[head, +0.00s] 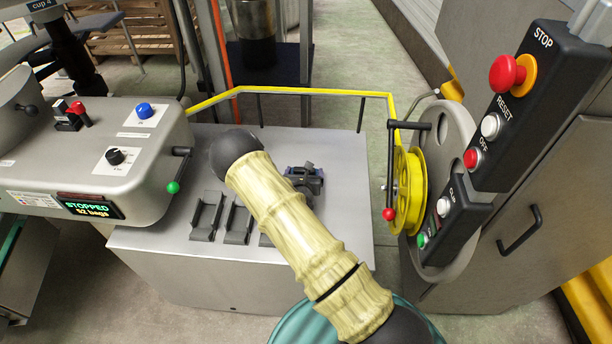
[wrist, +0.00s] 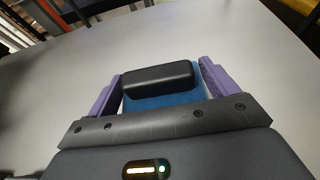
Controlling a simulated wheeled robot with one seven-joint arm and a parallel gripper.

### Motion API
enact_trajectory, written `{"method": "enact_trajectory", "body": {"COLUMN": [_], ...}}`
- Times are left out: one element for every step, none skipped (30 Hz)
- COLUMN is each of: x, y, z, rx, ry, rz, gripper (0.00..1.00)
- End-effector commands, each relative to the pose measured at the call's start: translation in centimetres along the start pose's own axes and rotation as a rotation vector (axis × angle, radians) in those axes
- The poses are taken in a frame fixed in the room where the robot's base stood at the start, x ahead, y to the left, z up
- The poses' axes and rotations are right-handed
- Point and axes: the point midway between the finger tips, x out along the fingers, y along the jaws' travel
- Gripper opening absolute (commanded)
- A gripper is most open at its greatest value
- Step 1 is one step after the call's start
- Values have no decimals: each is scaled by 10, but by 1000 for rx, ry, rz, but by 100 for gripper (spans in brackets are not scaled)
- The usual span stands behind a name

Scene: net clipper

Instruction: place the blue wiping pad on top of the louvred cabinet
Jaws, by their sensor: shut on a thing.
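The blue wiping pad (wrist: 165,102) has a black block-shaped grip on top. In the wrist view it sits between the two purple fingers of my gripper (wrist: 162,72), which are shut on it. In the head view my gripper (head: 305,177) is over the grey top of a low cabinet (head: 335,143), partly behind my arm. I see no louvres on the cabinet faces in view. The wrist view shows plain grey surface around the pad; I cannot tell whether the pad touches it.
Several dark open holders (head: 206,217) stand along the cabinet's front edge. A yellow rail (head: 300,92) runs behind it. A yellow reel (head: 411,190) with a red-knobbed crank is at the right. A grey machine housing (head: 95,150) overhangs the left side. A control panel (head: 525,105) stands far right.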

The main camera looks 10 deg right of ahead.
Motion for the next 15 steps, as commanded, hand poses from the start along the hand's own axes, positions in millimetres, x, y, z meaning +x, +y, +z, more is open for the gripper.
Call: {"method": "enact_trajectory", "body": {"x": [3,4,6,6,6,6,6,6,6,6,6,6,7,7,8], "y": [-1,-1,-1,-1,0,0,0,0,0,-1,-1,-1,-1,-1,-1], "z": [-7,-10,-13,-14,-15,-15,-14,-14,-14,-14,-14,-15,-16,-17,-18], "rx": [1,2,2,2,2,2,2,2,2,2,2,2,1,1,1], "ry": [1,0,-1,-1,-1,-1,-2,-2,-2,-1,-1,-1,-1,-1,-2], "rz": [-1,-2,-1,-1,-1,-1,-1,-1,-1,-1,-1,-1,-1,-1,-1], "gripper": [63,63,63,63,63,63,63,63,63,63,63,63,63,63,63]}}
